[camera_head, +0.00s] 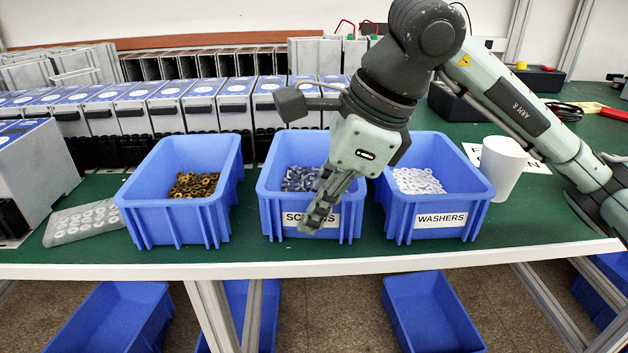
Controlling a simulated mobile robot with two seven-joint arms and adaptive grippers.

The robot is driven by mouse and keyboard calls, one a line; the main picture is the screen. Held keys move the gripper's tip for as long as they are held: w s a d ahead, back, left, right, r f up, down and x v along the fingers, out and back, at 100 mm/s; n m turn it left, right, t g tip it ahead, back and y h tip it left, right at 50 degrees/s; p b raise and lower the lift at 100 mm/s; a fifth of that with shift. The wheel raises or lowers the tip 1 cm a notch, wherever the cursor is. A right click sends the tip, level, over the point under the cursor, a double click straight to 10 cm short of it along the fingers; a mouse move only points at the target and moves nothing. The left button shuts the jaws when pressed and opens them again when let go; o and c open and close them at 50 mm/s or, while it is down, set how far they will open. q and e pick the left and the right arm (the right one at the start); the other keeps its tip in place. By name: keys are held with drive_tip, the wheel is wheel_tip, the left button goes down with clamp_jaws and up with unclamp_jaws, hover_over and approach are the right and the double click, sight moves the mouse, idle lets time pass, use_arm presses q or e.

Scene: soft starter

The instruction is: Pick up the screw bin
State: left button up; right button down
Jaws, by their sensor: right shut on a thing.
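The screw bin (271,221) is a blue open box with a white "SCREWS" label, standing in the middle of the row of bins on the green table. Small grey screws lie inside it. My right gripper (316,222) is at the front of this bin, pointing down, and covers part of its label and front wall. It is shut on the bin's front wall, though the fingers hide the exact contact. The bin appears to rest on the table. My left gripper does not show.
A blue bin with brass-coloured pieces (180,222) stands to the left. The washers bin (440,216) stands close on the right, with a white cup (501,168) beyond it. A grey perforated block (83,222) lies far left. Grey-and-blue units (235,103) line the back.

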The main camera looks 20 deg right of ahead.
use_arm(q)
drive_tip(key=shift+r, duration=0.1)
use_arm(e)
drive_tip(key=shift+r, duration=0.1)
idle(0.4)
drive_tip(key=shift+r+p, duration=0.35)
drive_tip(key=shift+p, duration=0.3)
drive_tip(key=shift+r, duration=1.95)
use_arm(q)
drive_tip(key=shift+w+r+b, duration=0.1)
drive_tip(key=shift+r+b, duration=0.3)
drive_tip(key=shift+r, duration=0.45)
use_arm(e)
drive_tip(key=s+a+r, duration=0.5)
drive_tip(key=a+r, duration=0.1)
drive_tip(key=a, duration=0.4)
drive_tip(key=shift+s+a+r, duration=0.15)
drive_tip(key=shift+r, duration=0.2)
